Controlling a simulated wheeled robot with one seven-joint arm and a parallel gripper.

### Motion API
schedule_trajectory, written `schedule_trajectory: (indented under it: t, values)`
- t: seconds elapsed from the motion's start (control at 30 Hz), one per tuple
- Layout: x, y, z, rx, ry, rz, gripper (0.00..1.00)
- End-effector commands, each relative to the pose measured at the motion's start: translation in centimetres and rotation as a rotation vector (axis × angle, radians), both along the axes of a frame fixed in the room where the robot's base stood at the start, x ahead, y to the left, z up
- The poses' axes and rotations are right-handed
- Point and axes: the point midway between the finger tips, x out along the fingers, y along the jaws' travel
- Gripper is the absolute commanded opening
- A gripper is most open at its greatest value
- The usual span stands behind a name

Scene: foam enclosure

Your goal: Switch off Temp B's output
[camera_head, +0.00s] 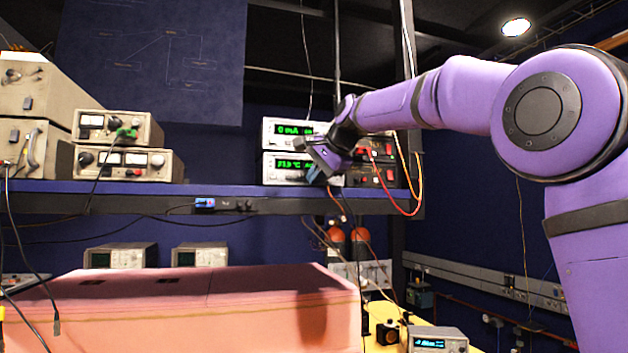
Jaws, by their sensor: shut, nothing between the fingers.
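Two stacked instruments with green displays stand on the shelf at the middle. The upper unit (273,142) shows a reading in mA. The lower unit (273,179) shows a temperature reading in °C. No label reading Temp B is legible. My gripper (321,170) is shut and empty, in front of the lower unit's face just right of its display. It hides part of both front panels. I cannot tell whether the fingertips touch the panel. Red switches or sockets (389,175) show on the right part of the lower unit, with cables near them.
Orange and red cables (416,190) hang at the units' right side. Other beige instruments (125,162) stand on the shelf (225,190) at left. Below are a pink foam enclosure (200,325) and a small display box (440,340). The shelf between the instrument stacks is clear.

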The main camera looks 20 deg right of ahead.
Motion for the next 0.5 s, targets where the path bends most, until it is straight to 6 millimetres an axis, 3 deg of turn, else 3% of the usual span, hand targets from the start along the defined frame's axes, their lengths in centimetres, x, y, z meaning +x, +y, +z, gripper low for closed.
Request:
schedule_trajectory:
  t: [0.5]
  values:
    - [-1.4, 0.0, 0.0, 0.0, 0.0, 0.0, 0.0]
